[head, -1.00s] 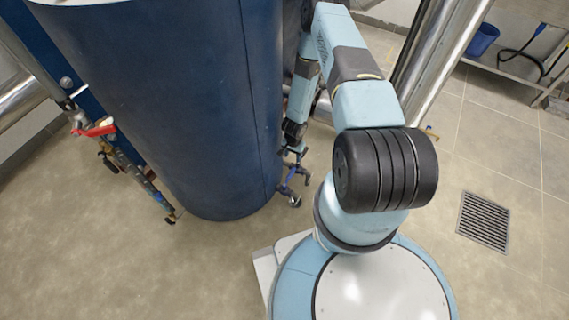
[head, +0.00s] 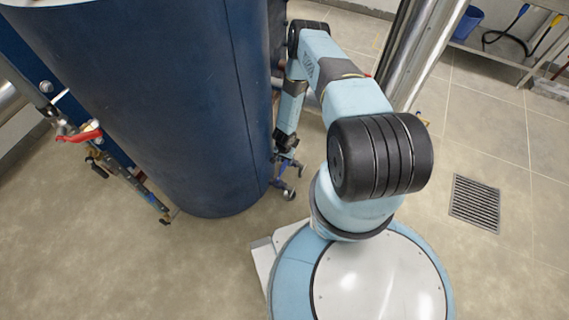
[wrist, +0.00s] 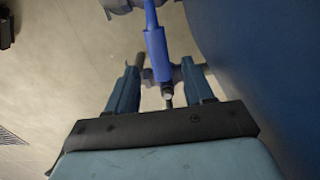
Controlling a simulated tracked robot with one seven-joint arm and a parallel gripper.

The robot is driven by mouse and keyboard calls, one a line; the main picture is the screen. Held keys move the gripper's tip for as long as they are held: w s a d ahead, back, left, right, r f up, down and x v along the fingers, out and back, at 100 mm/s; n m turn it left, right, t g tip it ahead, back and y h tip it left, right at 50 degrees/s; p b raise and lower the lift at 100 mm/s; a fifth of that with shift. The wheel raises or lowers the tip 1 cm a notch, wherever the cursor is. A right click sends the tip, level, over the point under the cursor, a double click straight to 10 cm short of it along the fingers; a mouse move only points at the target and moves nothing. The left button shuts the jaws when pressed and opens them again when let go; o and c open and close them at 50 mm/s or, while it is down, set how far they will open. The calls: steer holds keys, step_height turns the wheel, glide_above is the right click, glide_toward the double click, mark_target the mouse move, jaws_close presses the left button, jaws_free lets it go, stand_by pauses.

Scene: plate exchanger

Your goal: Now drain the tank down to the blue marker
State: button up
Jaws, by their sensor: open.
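The tank (head: 185,100) is a large dark blue cylinder left of my arm in the head view. Its curved wall (wrist: 270,60) also fills the right of the wrist view. A valve with a blue handle (wrist: 157,50) sits low beside the tank; its pipework (head: 287,188) shows just below my gripper (head: 285,148) in the head view. In the wrist view my gripper (wrist: 160,88) is open, with the handle's lower end between its two fingers. I cannot tell whether they touch it. I cannot make out a blue marker or a liquid level.
A pipe with a red lever (head: 80,134) runs along the tank's left side. A steel pipe (head: 425,50) stands behind my arm. A floor drain (head: 475,203) lies at the right. A shelf (head: 505,62) with a blue bucket (head: 466,22) stands at the back right.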

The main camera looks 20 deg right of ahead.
steer(key=shift+f, duration=1.4)
steer(key=shift+c, duration=0.3)
jaws_close()
